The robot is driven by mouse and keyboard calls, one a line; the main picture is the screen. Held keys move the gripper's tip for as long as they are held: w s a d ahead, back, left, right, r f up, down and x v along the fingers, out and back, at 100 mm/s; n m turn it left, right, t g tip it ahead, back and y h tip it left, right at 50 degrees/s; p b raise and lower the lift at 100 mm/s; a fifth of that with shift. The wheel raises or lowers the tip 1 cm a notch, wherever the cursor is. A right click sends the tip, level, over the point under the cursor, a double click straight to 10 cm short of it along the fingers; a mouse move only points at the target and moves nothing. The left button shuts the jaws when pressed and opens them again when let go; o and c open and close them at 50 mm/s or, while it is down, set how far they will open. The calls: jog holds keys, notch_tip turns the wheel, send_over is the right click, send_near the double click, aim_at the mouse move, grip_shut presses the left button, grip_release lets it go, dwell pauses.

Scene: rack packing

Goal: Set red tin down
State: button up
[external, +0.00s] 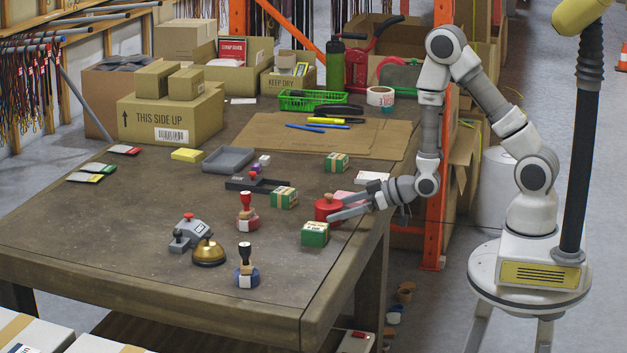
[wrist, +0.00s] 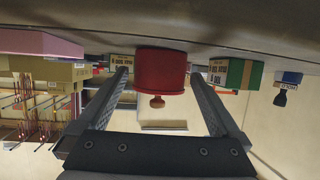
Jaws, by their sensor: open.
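The red tin (external: 325,208) stands upright on the table (external: 130,225) near its right edge. In the wrist view, which shows the scene upside down, the tin (wrist: 160,72) has a wooden-looking knob on its lid and its base meets the tabletop. My gripper (external: 335,210) reaches in low from the right. In the wrist view its fingers (wrist: 158,78) are open on either side of the tin, with a visible gap at each side. The fingers hide part of the tin in the external view.
A green-and-cream box (external: 315,234) stands just in front of the tin; similar boxes stand left (external: 284,197) and behind (external: 337,162). A pink block (external: 348,198) lies close behind the gripper. Stamps (external: 247,217) and a bell (external: 208,253) stand left. The front-left tabletop is clear.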

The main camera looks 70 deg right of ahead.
jog(key=shift+s+r+p, duration=0.4)
jog(key=shift+r+p, duration=0.05)
jog(key=shift+p, duration=0.3)
jog(key=p+v, duration=0.2)
jog(key=p, duration=0.1)
jog(key=shift+s, duration=0.1)
jog(key=p+v, duration=0.2)
jog(key=p, duration=0.4)
jog(key=shift+s+d+r, duration=0.1)
jog(key=shift+s+r, duration=0.05)
jog(key=shift+s, duration=0.1)
notch_tip(320, 180, up, 20)
jog(key=d+g+h+p, duration=0.2)
jog(key=g+p, duration=0.2)
jog(key=s+a+r+g, duration=0.1)
jog(key=s+r+g, duration=0.1)
jog(key=s+r, duration=0.5)
jog(key=s+a+r+m+g, duration=0.1)
jog(key=s+a+r, duration=0.1)
jog(key=s+r, duration=0.5)
jog(key=s, duration=0.6)
jog(key=shift+g+y, duration=0.3)
jog(key=shift+g, duration=0.1)
